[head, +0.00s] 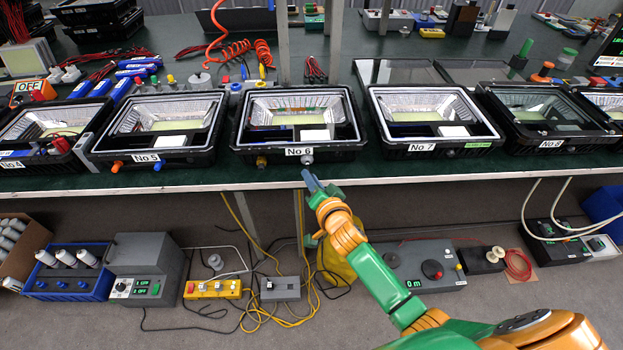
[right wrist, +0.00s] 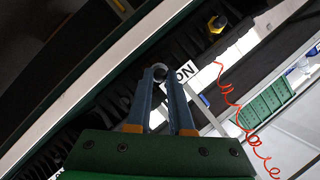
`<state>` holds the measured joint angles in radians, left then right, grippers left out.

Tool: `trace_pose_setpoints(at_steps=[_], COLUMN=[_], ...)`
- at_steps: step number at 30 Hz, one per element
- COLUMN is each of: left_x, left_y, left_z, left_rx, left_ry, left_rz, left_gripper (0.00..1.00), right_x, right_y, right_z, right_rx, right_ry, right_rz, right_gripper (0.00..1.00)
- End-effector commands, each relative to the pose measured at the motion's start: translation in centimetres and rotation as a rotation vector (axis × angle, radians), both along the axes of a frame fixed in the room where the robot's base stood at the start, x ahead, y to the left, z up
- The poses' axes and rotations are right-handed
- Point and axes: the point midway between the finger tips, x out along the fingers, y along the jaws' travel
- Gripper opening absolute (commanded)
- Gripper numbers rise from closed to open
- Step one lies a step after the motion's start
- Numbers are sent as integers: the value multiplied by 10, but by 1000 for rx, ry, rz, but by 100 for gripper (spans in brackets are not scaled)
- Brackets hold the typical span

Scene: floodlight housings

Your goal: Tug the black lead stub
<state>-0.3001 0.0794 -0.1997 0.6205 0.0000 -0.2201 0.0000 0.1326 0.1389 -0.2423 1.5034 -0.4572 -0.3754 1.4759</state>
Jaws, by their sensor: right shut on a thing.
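The floodlight housing No 6 (head: 350,152) stands at the table's front edge, with a brass gland (head: 261,161) and a grey gland (head: 307,158) on its front. My right gripper (head: 308,174) is just below and in front of the grey gland. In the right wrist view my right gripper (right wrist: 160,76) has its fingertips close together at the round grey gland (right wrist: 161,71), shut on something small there. The black lead stub is hidden between the fingertips and cannot be made out. The brass gland (right wrist: 217,23) stands clear of the fingers. My left gripper is not in view.
Housings No 5 (head: 160,128) and No 7 (head: 435,122) stand on either side, in a row along the table edge (head: 200,188). Below are a grey box with a dial (head: 412,265) and a yellow power strip (head: 212,289) with loose cables.

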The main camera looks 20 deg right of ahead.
Motion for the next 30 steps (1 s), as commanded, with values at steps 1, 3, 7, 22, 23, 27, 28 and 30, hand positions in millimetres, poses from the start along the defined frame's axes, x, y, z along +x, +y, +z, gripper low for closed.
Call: trace_pose_setpoints(at_steps=[1, 3, 7, 22, 23, 27, 28, 30], left_x=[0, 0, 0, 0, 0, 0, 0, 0], left_y=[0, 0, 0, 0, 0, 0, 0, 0], left_z=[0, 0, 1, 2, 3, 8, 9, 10], left_rx=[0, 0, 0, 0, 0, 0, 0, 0], left_ry=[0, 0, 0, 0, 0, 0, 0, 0], left_rz=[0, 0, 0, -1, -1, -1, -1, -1], left_gripper=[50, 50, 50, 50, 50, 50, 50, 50], right_x=[0, 0, -2, -7, -11, -38, -44, -56], right_y=[0, 0, 0, 1, 1, 1, 1, 0], right_z=[-1, -1, -1, 1, 3, 10, 12, 15], right_rx=[0, 0, 0, 1, 1, 2, 2, 1], right_ry=[2, 2, 3, 1, 2, 2, 2, 3], right_rz=[-1, -1, 0, 0, 0, 0, 0, 0], right_gripper=[0, 0, 0, 55, 55, 55, 55, 55])
